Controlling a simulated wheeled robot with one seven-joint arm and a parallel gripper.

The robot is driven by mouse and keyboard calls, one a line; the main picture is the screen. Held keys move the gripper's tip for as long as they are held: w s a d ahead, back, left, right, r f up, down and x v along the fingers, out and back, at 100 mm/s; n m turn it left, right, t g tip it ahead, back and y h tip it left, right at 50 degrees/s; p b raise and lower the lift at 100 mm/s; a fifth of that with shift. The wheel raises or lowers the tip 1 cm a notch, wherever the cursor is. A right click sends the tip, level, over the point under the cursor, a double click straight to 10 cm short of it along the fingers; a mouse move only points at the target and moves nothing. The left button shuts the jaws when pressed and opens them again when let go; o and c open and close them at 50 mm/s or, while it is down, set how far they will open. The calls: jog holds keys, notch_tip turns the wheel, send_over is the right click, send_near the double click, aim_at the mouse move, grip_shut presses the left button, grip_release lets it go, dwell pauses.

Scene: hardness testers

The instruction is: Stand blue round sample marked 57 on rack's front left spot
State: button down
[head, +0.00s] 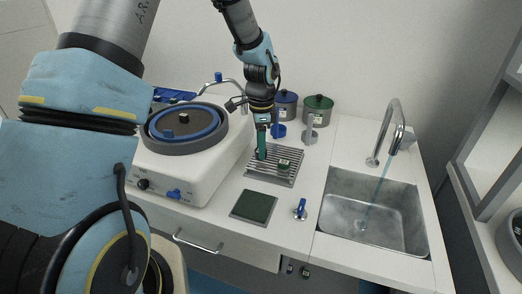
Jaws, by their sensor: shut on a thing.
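The rack (256,174) is a grey slatted tray on the white counter, right of the polishing machine. A small green block with a pale label (284,164) stands on its right part. My gripper (262,156) points down over the rack's left part, its lower end low over or at the slats. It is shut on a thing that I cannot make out. A dark teal upright piece shows at its lower end; I cannot tell whether it is finger or load. I cannot make out a blue round sample or the number 57.
The white polishing machine (190,172) stands left of the rack. Blue and green pots (318,110) stand behind it. A dark green pad (254,206) and a small blue-topped item (300,208) lie in front. A sink (371,213) with running tap is at right.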

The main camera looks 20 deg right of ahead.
jog(key=shift+f, duration=1.15)
jog(key=shift+c, duration=1.8)
grip_release()
notch_tip(320, 180, up, 12)
jog(key=b, duration=0.3)
jog(key=a+n, duration=0.2)
jog(key=a, duration=0.2)
jog(key=a+n, duration=0.3)
jog(key=a, duration=0.2)
jog(key=a+n, duration=0.2)
jog(key=a, duration=0.2)
jog(key=shift+a+n+t+p, duration=0.3)
jog(key=shift+a, duration=0.05)
jog(key=s+a+n, duration=0.1)
jog(key=a+n, duration=0.1)
jog(key=a, duration=0.1)
jog(key=s+a+n, duration=0.1)
jog(key=a+n, duration=0.1)
jog(key=s+a+n, duration=0.1)
jog(key=a+n, duration=0.1)
jog(key=a, duration=0.1)
jog(key=shift+a+f, duration=0.25)
jog(key=shift+a, duration=0.1)
jog(key=s+a+n+t, duration=0.1)
jog(key=s+a+n, duration=0.3)
jog(key=a+n, duration=0.2)
jog(key=shift+s+a+f, duration=0.25)
jog(key=shift+s+f, duration=0.05)
jog(key=shift+f, duration=0.1)
